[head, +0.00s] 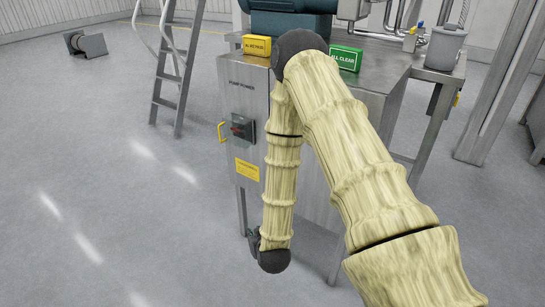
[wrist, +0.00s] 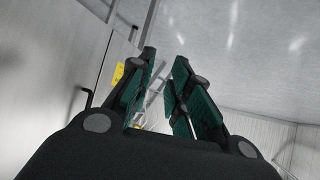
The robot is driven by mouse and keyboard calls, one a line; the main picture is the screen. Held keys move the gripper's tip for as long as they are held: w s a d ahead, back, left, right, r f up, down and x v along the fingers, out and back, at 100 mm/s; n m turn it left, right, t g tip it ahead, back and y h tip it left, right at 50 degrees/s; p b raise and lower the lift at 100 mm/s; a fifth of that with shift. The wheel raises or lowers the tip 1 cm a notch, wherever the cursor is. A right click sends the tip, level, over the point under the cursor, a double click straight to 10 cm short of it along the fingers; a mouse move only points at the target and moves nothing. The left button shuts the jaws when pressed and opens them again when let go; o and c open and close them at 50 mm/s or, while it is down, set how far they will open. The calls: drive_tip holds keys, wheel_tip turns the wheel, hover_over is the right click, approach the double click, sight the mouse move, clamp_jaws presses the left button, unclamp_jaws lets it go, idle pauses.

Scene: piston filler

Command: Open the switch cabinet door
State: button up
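The switch cabinet (head: 247,98) is a grey metal box with a door on the front of the machine stand. My gripper (head: 252,240) hangs low in front of the cabinet, below the handle, mostly hidden by my wrist in the head view. In the wrist view my gripper (wrist: 165,65) is open, with green pads apart and nothing between them. A pale panel lies left of it there, with a yellow patch (wrist: 118,75) I cannot identify for sure.
A ladder (head: 170,75) stands behind on the left. A steel bucket (head: 444,47) sits at the right. The floor (head: 120,210) left of the cabinet is clear.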

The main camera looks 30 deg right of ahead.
drive_tip(key=w+d+r+m+t+h+b, duration=0.2)
drive_tip(key=w+d+r+h, duration=0.2)
drive_tip(key=w+d+r, duration=0.3)
drive_tip(key=w+d+r+m+t+h+b, duration=0.25)
drive_tip(key=w+d+r, duration=0.35)
drive_tip(key=r, duration=0.4)
drive_tip(key=s+d+p+x, duration=0.1)
drive_tip(key=x, duration=0.9)
drive_tip(key=shift+d+h, duration=0.3)
drive_tip(key=shift+h, duration=0.15)
clamp_jaws()
